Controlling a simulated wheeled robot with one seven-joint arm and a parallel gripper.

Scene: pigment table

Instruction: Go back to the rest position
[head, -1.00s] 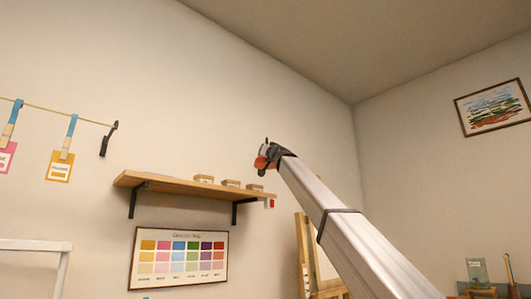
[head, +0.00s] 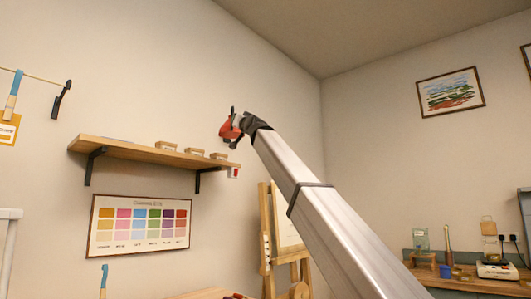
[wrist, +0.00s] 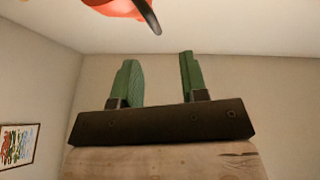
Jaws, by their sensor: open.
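My silver arm reaches up from the lower right of the head view. At its far end is my gripper (head: 229,124), small, with red and black parts, seen in front of the wall just above the right end of the shelf. In the wrist view my gripper (wrist: 158,66) shows two green fingers standing apart on a dark bar. Only bare wall and ceiling show between them, so it is open and empty. A red-orange part with a dark strip shows at the top edge of the wrist view; I cannot tell what it is.
A wooden shelf (head: 125,147) with small wooden holders is on the left wall, above a colour chart (head: 138,225). An easel (head: 266,235) stands right of the chart. A bench (head: 465,283) with a scale (head: 497,270) is at lower right.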

